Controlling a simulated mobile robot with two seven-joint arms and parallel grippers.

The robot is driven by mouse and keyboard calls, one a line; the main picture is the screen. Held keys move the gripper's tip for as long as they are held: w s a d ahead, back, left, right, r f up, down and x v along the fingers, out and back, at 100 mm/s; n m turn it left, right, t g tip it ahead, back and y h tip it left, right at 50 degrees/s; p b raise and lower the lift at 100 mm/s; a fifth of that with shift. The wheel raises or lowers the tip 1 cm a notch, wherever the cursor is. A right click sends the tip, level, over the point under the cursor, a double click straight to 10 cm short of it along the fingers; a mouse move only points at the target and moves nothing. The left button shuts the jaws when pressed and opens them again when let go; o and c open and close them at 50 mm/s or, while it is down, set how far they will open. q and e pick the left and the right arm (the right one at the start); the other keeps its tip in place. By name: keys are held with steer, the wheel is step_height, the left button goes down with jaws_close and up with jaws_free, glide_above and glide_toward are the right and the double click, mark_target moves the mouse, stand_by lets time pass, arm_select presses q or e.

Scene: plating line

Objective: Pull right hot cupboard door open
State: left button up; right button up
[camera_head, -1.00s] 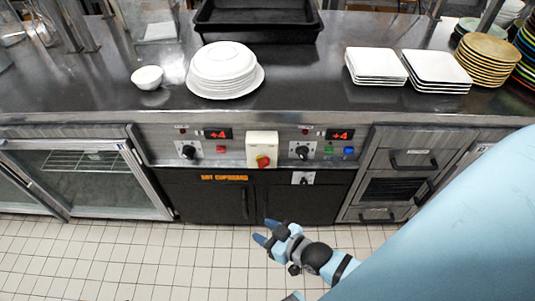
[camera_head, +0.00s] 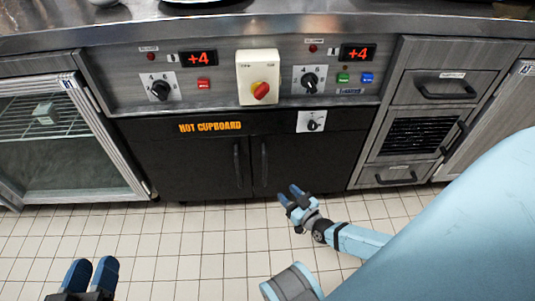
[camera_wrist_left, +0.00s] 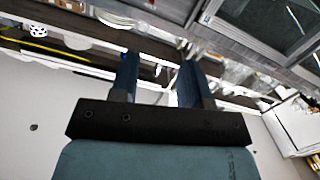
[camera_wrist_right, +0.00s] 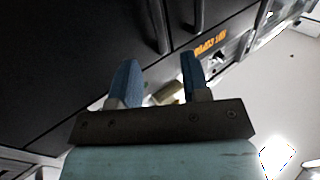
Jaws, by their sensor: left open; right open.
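The hot cupboard's right door (camera_head: 315,160) is a flat black panel and looks shut. Its upright black handle (camera_head: 264,163) is on its left edge, beside the left door's handle (camera_head: 237,166). My right gripper (camera_head: 293,194) is open and empty, in front of the right door's lower part, below and right of its handle. In the right wrist view the right door's handle (camera_wrist_right: 158,25) lies beyond the open fingers (camera_wrist_right: 157,62), apart from them. My left gripper (camera_head: 92,270) is open and empty over the floor at lower left; its fingers also show in the left wrist view (camera_wrist_left: 158,75).
A glass-door fridge (camera_head: 75,140) stands left, a drawer unit (camera_head: 425,110) right. The tiled floor (camera_head: 190,245) in front is clear. My blue arm covers the lower right.

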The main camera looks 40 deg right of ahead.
mark_target(266, 170)
steer(key=w+b, duration=0.1)
steer(key=w, duration=0.3)
steer(key=w+b, duration=0.2)
steer(key=w, duration=0.2)
steer(key=w+b, duration=0.2)
steer(key=w, duration=0.2)
steer(key=shift+w+f, duration=0.25)
steer(key=shift+f, duration=0.1)
steer(key=shift+w+r, duration=0.1)
steer(key=shift+w, duration=0.45)
arm_select(q)
steer(key=w+m, duration=0.1)
steer(key=w+a+m+t, duration=0.1)
steer(key=m, duration=0.1)
steer(key=shift+w+a+f+h, duration=0.15)
steer(key=shift+w+a+h, duration=0.05)
steer(key=shift+h, duration=0.2)
arm_select(e)
steer(key=shift+w, duration=0.1)
jaws_close()
